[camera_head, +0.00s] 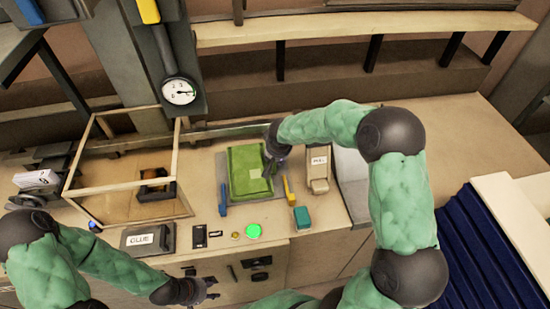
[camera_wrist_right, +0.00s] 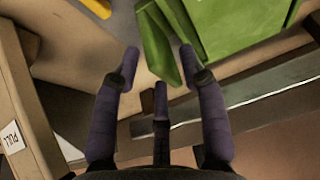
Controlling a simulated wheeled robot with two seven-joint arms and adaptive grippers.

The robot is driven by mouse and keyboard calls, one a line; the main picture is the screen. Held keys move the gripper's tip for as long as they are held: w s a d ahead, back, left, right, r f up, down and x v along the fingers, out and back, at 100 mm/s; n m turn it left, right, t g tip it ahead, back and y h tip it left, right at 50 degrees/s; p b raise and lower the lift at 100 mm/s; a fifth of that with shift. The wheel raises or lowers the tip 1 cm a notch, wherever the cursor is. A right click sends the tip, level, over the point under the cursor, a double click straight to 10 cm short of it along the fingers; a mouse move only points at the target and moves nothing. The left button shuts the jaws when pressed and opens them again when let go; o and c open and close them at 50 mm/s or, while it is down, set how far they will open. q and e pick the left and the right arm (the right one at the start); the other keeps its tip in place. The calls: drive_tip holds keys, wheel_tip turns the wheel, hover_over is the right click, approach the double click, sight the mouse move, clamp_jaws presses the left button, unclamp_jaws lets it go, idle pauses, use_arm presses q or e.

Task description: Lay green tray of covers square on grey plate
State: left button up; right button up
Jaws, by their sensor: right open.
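The green tray (camera_head: 245,165) lies at the middle of the bench, over a grey plate whose edge (camera_head: 222,178) shows along its left side. A paler green patch shows on the tray. My right gripper (camera_head: 271,165) is at the tray's right side in the head view. In the right wrist view, its fingers (camera_wrist_right: 157,85) are spread and empty, with the green tray (camera_wrist_right: 235,25) just beyond the tips. Whether a finger touches it I cannot tell. My left gripper (camera_head: 213,289) is low at the front of the bench, open and away from the tray.
A blue object (camera_head: 222,198) and a yellow one (camera_head: 287,188) flank the tray. A green disc (camera_head: 253,231), teal block (camera_head: 302,217) and black GLUE box (camera_head: 147,239) stand in front. A wooden frame (camera_head: 122,186) is left, a tan holder (camera_head: 318,170) right.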

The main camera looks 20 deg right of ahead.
drive_tip(key=v, duration=0.9)
drive_tip(key=shift+s+r, duration=0.15)
drive_tip(key=shift+r, duration=0.1)
